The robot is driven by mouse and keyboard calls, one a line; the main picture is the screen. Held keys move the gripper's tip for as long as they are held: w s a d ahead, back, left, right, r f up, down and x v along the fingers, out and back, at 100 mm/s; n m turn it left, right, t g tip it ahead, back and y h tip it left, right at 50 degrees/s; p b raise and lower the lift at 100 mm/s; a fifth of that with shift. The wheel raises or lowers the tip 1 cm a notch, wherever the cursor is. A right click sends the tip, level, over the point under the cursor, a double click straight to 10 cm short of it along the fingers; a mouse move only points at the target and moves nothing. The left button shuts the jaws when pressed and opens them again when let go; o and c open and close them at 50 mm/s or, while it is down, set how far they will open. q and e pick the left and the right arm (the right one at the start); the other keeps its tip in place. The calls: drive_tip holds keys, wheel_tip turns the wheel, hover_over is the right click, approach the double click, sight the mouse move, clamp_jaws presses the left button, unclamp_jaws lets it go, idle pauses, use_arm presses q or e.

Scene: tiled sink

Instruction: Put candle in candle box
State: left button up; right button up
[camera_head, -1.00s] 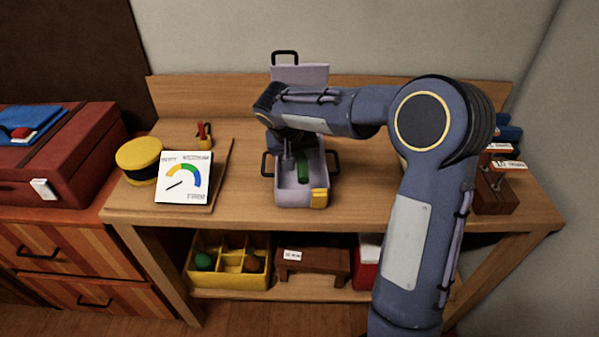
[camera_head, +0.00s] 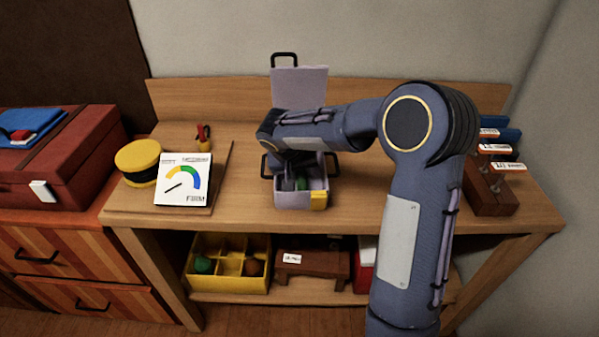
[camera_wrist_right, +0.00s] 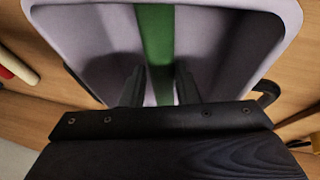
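The candle box (camera_head: 289,200) is a pale lavender case with its lid (camera_head: 298,88) raised and a yellow latch at its front right corner. It stands on the wooden workbench. A green stick (camera_head: 301,184), which I take for the candle, is inside the box. In the right wrist view the candle (camera_wrist_right: 156,45) runs between the two dark fingers of my right gripper (camera_wrist_right: 160,88). The fingers stand apart, one on each side of it, and do not visibly clamp it. In the head view my right forearm and wrist hide the back of the box. My left gripper is not in view.
A white gauge card (camera_head: 183,180) and a yellow-topped round tin (camera_head: 138,160) stand to the left. A labelled wooden rack (camera_head: 490,190) is at the right. A yellow divided crate (camera_head: 230,281) and a small brown stool (camera_head: 312,266) are on the lower shelf.

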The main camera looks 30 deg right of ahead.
drive_tip(key=shift+a+f, duration=0.1)
drive_tip(key=shift+a, duration=0.05)
drive_tip(key=shift+r+p, duration=0.25)
drive_tip(key=shift+p, duration=0.15)
drive_tip(key=shift+a+r, duration=0.2)
drive_tip(key=shift+r, duration=0.15)
drive_tip(key=v, duration=1.1)
drive_tip(key=s+a+f+n+t+y, duration=0.1)
drive_tip(key=s+a+y, duration=0.1)
drive_tip(key=s, duration=0.7)
drive_tip(key=s+a+f+n+t+y, duration=0.1)
drive_tip(key=s+a+f+y, duration=0.1)
drive_tip(key=s, duration=0.6)
drive_tip(key=s+a+f+n+t+y, duration=0.1)
drive_tip(key=s+a+y, duration=0.2)
drive_tip(key=s, duration=0.6)
drive_tip(key=shift+s+f+y, duration=0.3)
drive_tip(key=shift+f+y, duration=0.05)
drive_tip(key=shift+y, duration=0.25)
